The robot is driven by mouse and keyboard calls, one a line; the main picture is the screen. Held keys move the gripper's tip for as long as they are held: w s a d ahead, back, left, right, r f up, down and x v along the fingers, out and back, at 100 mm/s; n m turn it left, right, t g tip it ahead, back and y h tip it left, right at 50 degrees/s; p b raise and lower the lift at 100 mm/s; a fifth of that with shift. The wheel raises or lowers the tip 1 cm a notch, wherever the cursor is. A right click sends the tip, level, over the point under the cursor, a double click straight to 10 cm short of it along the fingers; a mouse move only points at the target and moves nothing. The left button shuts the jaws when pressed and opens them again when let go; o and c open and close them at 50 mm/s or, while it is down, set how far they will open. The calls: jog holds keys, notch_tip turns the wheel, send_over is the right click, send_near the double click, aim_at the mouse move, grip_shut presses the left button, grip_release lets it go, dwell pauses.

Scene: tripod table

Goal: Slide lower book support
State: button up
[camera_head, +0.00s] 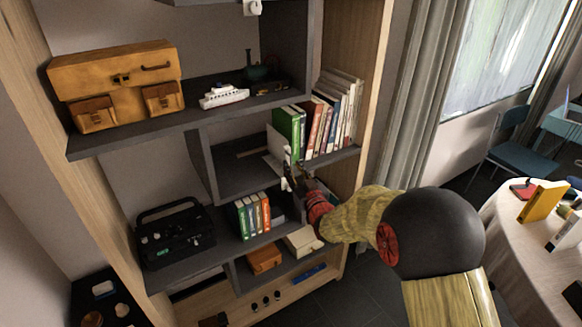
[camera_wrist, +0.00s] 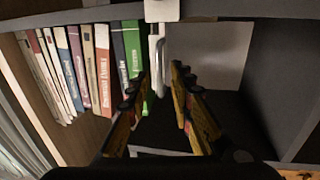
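The lower book support is white, with a block (camera_wrist: 162,10) at the shelf edge and an upright bar (camera_wrist: 157,60) beside the green book (camera_wrist: 133,55) in the wrist view. Part of it shows behind my gripper in the head view (camera_head: 285,183). My gripper (camera_head: 291,166) is at the front of the middle shelf, left of the book row. In the wrist view my gripper (camera_wrist: 161,75) is open, with the bar between the line of its fingers. I cannot tell whether either finger touches it. A pale panel (camera_wrist: 210,52) stands close to the bar.
Several upright books (camera_head: 330,115) fill the shelf's right part, beside the cabinet wall. Shorter books (camera_head: 252,215) and a black case (camera_head: 173,240) stand on the shelf below. Another white fitting (camera_head: 253,7) is on the upper shelf.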

jog(key=shift+x, duration=1.45)
jog(key=shift+c, duration=0.9)
jog(key=c, duration=0.4)
jog(key=shift+s, duration=0.1)
grip_shut()
